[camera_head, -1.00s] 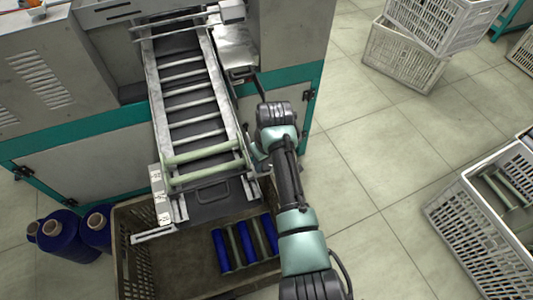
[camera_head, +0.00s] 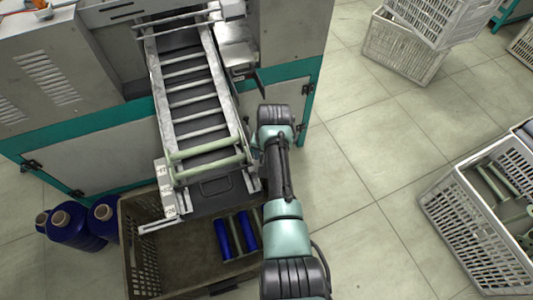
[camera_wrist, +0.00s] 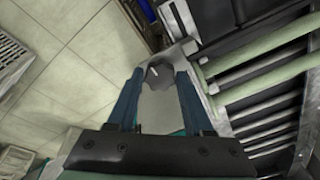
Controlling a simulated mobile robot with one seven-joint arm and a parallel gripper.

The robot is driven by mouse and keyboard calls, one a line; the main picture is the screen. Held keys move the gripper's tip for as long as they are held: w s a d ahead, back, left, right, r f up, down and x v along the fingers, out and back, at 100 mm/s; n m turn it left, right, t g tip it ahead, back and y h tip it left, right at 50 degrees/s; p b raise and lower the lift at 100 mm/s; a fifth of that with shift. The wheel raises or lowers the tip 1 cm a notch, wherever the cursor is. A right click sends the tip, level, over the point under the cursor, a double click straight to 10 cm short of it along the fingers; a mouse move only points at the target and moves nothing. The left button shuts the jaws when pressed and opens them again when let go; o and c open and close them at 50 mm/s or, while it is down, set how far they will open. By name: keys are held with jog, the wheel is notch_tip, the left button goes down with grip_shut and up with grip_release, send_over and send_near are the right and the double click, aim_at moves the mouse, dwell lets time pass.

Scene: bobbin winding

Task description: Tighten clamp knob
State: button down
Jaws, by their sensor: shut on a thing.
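The clamp knob (camera_wrist: 158,73) is a small dark grey knob with a pointed ridge. It sits at the side of the bobbin rack (camera_wrist: 205,75), on a light metal plate. My gripper (camera_wrist: 160,75) has two blue fingers, one on each side of the knob, and is shut on it in the wrist view. In the head view my arm reaches to the right edge of the rack (camera_head: 192,100) and hides the knob and the fingertips. The rack slopes down from the machine, with pale green bars (camera_head: 205,148) at its lower end.
A brown crate (camera_head: 135,248) with blue and green bobbins (camera_head: 223,238) stands under the rack. Blue thread cones (camera_head: 72,222) stand at left. White crates (camera_head: 400,50) stand at the back right, and another (camera_head: 465,225) at right. The floor between is clear.

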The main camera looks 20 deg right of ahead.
jog(key=shift+w+r+m, duration=0.1)
jog(key=shift+m, duration=0.5)
jog(key=shift+c, duration=1.5)
grip_release()
notch_tip(320, 180, up, 13)
jog(key=s+p, duration=0.2)
jog(key=shift+s+f, duration=0.2)
jog(key=shift+s, duration=0.1)
